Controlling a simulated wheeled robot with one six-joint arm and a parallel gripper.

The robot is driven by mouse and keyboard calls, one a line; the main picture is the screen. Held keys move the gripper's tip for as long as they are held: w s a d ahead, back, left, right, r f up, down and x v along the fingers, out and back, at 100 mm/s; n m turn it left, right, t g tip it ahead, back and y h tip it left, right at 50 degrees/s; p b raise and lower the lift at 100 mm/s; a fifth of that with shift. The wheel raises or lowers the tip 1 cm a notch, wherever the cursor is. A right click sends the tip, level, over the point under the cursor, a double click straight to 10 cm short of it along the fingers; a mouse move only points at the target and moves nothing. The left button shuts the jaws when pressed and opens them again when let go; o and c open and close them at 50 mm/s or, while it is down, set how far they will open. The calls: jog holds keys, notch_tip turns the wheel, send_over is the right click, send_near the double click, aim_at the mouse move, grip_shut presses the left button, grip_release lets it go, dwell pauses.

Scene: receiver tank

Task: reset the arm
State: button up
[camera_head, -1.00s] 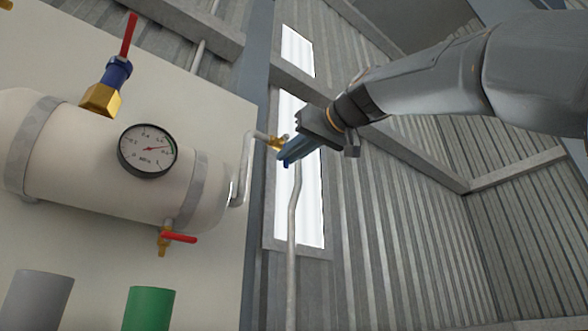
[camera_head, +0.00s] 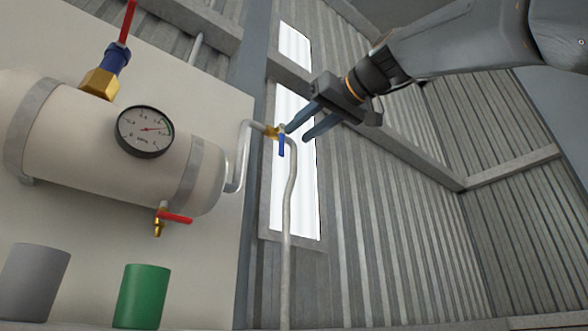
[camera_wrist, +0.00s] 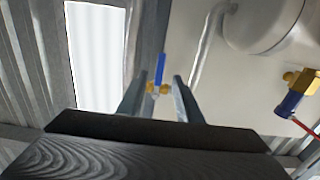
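My gripper (camera_head: 304,127) is open, its two blue-grey fingers apart with nothing held between them. In the head view it is at upper centre, just right of a small brass valve (camera_head: 271,131) with a blue handle (camera_head: 282,146) on the outlet pipe. The handle hangs down in the head view. In the wrist view the blue handle (camera_wrist: 160,68) shows in the gap beyond the fingertips (camera_wrist: 157,86). Whether a finger touches the valve is hard to tell.
Grey (camera_head: 34,280) and green (camera_head: 142,296) cylinders stand below. Room right of the pipe is free, up to the corrugated wall (camera_head: 400,210).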

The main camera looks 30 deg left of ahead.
jog(key=shift+s+d, duration=0.25)
jog(key=shift+d, duration=0.3)
